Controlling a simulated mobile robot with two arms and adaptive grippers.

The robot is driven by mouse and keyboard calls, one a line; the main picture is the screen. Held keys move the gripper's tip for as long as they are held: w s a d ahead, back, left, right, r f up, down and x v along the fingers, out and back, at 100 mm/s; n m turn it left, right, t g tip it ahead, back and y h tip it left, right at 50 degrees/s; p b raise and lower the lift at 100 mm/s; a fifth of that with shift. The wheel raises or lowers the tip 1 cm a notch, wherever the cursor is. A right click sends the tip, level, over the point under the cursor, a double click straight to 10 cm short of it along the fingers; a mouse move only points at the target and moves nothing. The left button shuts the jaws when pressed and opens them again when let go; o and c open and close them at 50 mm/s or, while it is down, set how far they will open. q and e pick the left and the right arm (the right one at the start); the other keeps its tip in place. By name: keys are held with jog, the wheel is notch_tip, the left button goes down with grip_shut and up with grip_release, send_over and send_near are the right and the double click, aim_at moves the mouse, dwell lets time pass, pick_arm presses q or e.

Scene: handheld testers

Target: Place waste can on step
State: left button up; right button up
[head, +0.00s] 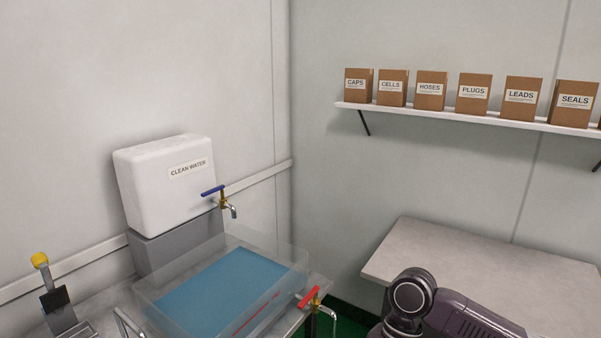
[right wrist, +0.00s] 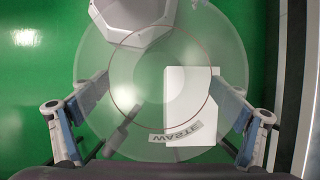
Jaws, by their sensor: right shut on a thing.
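The waste can (right wrist: 140,85) is a clear, round vessel with a thin red ring and a label reading WASTE, upside down in the right wrist view. My right gripper (right wrist: 162,95) has a finger on each side of the can and is shut on it. A white rectangular block, which looks like the step (right wrist: 195,95), shows through the clear can, in its right half. How far the can is above the block cannot be told. The head view shows part of my right arm at the lower right, but neither gripper, the can nor the step.
Green floor (right wrist: 35,95) surrounds the block; a dark strip and pale edge run along the right. In the head view, a clear tank of blue liquid (head: 225,285), a red-handled tap (head: 309,298) and a CLEAN WATER container (head: 165,185) stand left of a bare grey table (head: 450,255).

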pick_arm(q)
jog(key=s+a+f+p, duration=0.1)
jog(key=s+f+p, duration=0.2)
jog(key=s, duration=0.5)
jog(key=s+a+f+g+p, duration=0.1)
jog(key=s+a+f+p, duration=0.1)
jog(key=s+f, duration=0.3)
jog(key=s+p, duration=0.1)
jog(key=s, duration=0.2)
jog(key=shift+s, duration=0.3)
pick_arm(e)
jog(key=s+d+r+n+h, duration=0.1)
jog(key=s+d+r+n, duration=0.1)
jog(key=r, duration=0.5)
jog(key=s+d+r+n+h, duration=0.1)
jog(key=s+d+r+n, duration=0.2)
jog(key=r, duration=0.4)
jog(key=shift+s+d+r+n+g+h, duration=0.15)
jog(key=shift+d+r+n+g+h, duration=0.25)
jog(key=shift+d+n, duration=0.6)
jog(key=shift+a, duration=0.2)
